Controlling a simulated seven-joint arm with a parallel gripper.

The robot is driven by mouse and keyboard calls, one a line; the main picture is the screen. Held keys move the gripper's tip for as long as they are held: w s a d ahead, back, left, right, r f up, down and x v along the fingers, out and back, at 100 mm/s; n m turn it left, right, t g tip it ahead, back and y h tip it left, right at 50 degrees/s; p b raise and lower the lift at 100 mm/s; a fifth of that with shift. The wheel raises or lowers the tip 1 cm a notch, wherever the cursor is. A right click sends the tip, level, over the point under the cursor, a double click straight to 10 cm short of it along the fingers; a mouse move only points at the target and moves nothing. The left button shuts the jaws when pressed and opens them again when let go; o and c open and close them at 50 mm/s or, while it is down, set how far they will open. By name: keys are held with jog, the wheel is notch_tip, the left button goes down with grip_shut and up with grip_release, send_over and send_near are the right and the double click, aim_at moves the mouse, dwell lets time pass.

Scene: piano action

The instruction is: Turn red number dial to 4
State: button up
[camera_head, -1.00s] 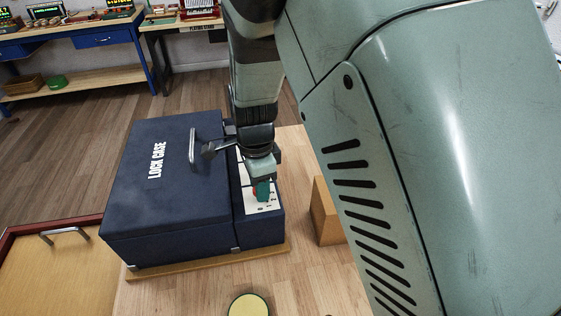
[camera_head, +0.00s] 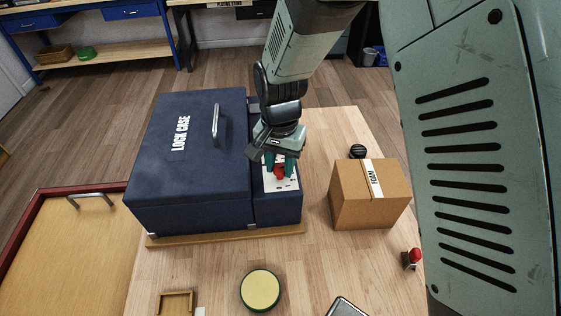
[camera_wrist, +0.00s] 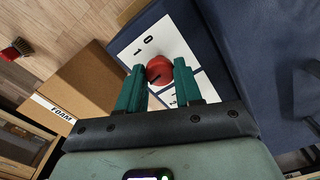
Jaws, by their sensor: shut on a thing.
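The dark blue lock case (camera_head: 165,165) stands on a wooden board on the table. A white number panel (camera_head: 291,186) lies on its lower right part. The red number dial (camera_head: 280,172) sits on that panel, and it also shows in the wrist view (camera_wrist: 159,68). My gripper (camera_head: 278,166) is tilted over the panel. In the wrist view, its green fingers (camera_wrist: 160,76) stand on both sides of the dial, shut on it. The digits 0 and 1 show beside the dial. Other digits are partly hidden, and I cannot tell which number the dial points to.
A cardboard box marked FOAM (camera_head: 350,195) stands right of the case. A small red-topped object (camera_head: 412,259) is at the right table edge. A round yellow-topped object (camera_head: 260,290) and a small wooden tray (camera_head: 175,302) are in front. Table between case and FOAM box is clear.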

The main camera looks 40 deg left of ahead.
aim_at(280, 167)
jog(key=n, duration=0.5)
jog(key=shift+n, duration=2.5)
jog(key=o, duration=1)
jog(key=shift+o, duration=0.2)
notch_tip(280, 167, up, 11)
jog(key=shift+f, duration=0.1)
